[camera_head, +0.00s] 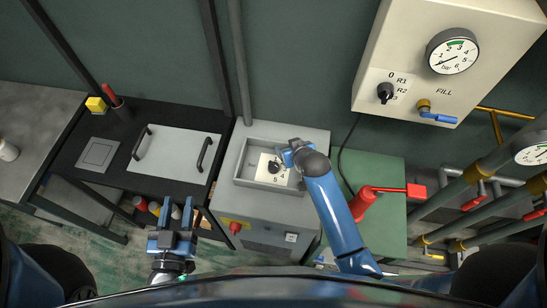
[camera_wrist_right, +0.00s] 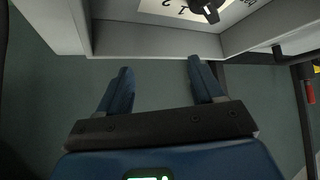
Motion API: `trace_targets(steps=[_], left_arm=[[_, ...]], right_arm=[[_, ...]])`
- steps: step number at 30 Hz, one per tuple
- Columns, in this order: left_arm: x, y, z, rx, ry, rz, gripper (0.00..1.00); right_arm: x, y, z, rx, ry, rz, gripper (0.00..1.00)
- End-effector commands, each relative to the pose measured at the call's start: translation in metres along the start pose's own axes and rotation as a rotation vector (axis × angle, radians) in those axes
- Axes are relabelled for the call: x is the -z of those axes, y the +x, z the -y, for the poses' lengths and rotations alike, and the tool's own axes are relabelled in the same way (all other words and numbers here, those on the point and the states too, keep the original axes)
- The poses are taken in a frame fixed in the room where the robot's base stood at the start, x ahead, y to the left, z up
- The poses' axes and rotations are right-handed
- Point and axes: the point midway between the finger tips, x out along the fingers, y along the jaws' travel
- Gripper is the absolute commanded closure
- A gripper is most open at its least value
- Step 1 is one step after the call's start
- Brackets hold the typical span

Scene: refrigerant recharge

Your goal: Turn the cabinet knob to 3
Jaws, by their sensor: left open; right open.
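The grey cabinet (camera_head: 250,206) stands at the middle of the head view, with a recessed panel in its top. A black knob (camera_head: 273,166) sits on a white numbered dial (camera_head: 266,178) there; 5 and 4 are readable. In the right wrist view the knob (camera_wrist_right: 207,8) is cut by the top edge, near the digits 1 and 2. I cannot tell its setting. My right gripper (camera_head: 286,153) is open at the recess's right back side, apart from the knob; its empty fingers (camera_wrist_right: 160,72) show in the wrist view. My left gripper (camera_head: 174,212) is open and empty, left of the cabinet.
A black bench (camera_head: 112,150) stands left. Red valves and pipes (camera_head: 470,175) crowd the right. The recess wall surrounds the dial.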

Motion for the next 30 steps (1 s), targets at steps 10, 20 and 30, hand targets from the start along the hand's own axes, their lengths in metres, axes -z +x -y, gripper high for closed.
trace_targets(steps=[10,20,30], left_arm=[[0.031,-0.001,0.000,0.000,0.000,0.000,0.57],[0.040,-0.001,0.000,0.000,0.000,-0.001,0.57],[0.044,-0.001,0.000,0.000,0.000,-0.001,0.57]], right_arm=[[0.020,-0.009,0.042,0.042,-0.073,0.528,0.33],[0.030,-0.037,0.057,0.046,-0.110,0.774,0.33],[0.006,-0.017,0.058,0.045,-0.113,0.798,0.33]])
